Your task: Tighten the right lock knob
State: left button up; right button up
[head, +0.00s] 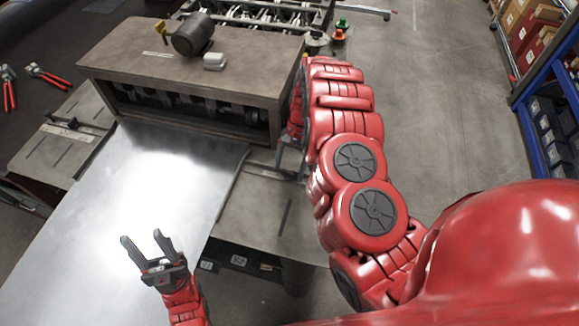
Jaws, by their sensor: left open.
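The forming machine (190,75) is a brown-topped box with a dark slot along its front. My right arm reaches up to the machine's right end and bends down beside it. The right lock knob cannot be made out; the arm covers that end. Small grey parts (288,158) show at the machine's lower right corner, below the arm's end. They may belong to my right gripper, but its fingers and any hold are not clear. My left gripper (146,241) is open and empty, over the shiny metal sheet (95,215), with its two fingers pointing up the picture.
A dark cylinder (193,35) and a small pale block (214,61) are on the machine top. Red-handled pliers (46,76) lie on the dark surface at left. Green and orange items (340,30) stand behind my right arm. Blue shelving (545,105) is at right, past clear floor.

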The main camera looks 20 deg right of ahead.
jog(key=v, duration=1.7)
jog(key=shift+r, duration=0.15)
jog(key=shift+w, duration=0.1)
